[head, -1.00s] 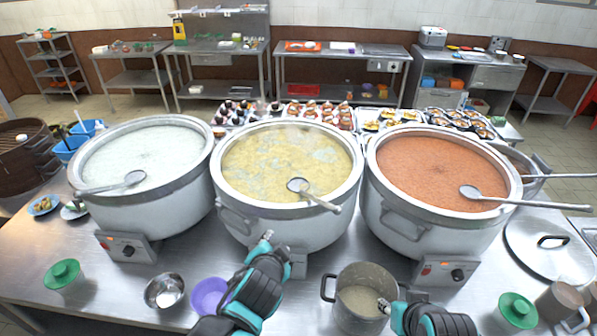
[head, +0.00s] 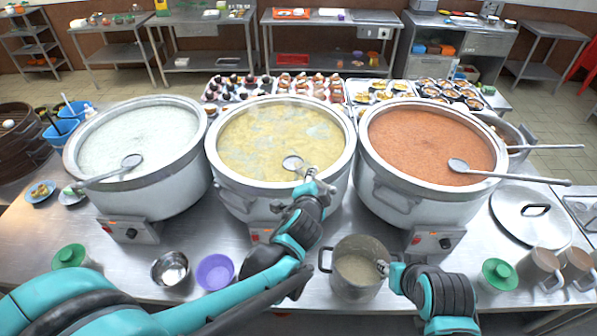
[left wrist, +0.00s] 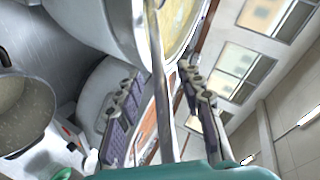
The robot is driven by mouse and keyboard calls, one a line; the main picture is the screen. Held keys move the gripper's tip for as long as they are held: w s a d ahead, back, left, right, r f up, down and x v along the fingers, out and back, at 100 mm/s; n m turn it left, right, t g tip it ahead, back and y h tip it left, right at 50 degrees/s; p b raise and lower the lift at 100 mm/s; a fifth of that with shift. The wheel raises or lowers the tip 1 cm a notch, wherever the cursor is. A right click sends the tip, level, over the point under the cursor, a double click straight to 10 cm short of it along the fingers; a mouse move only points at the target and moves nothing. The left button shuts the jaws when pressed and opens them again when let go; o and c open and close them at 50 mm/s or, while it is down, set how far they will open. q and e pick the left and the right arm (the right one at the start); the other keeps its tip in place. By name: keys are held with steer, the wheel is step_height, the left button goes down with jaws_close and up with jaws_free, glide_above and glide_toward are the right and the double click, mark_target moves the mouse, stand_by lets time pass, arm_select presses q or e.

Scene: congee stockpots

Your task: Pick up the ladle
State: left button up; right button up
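The middle stockpot (head: 240,188) holds yellowish congee, with a metal ladle (head: 292,163) resting at its front rim. My left gripper (head: 316,182) is at this ladle's handle, just over the front right rim. In the left wrist view the ladle's handle (left wrist: 160,85) runs between the two spread finger pads (left wrist: 160,108), with gaps on both sides. Other ladles lie across the left pot (head: 131,161) and the right pot (head: 458,165). My right gripper (head: 384,267) is at the right handle of a small pot; its fingers are too small to read.
The small pot (head: 357,290) stands in front of the big pots. A steel bowl (head: 170,268), a purple bowl (head: 215,271) and green-lidded containers (head: 498,275) are along the front. A large lid (head: 530,228) lies at right. Trays of food stand behind the pots.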

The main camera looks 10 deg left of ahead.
arm_select(q)
steer(key=shift+w+f, duration=0.15)
steer(key=shift+w, duration=0.15)
steer(key=shift+s, duration=0.1)
steer(key=c, duration=0.3)
jaws_close()
steer(key=shift+r, duration=0.2)
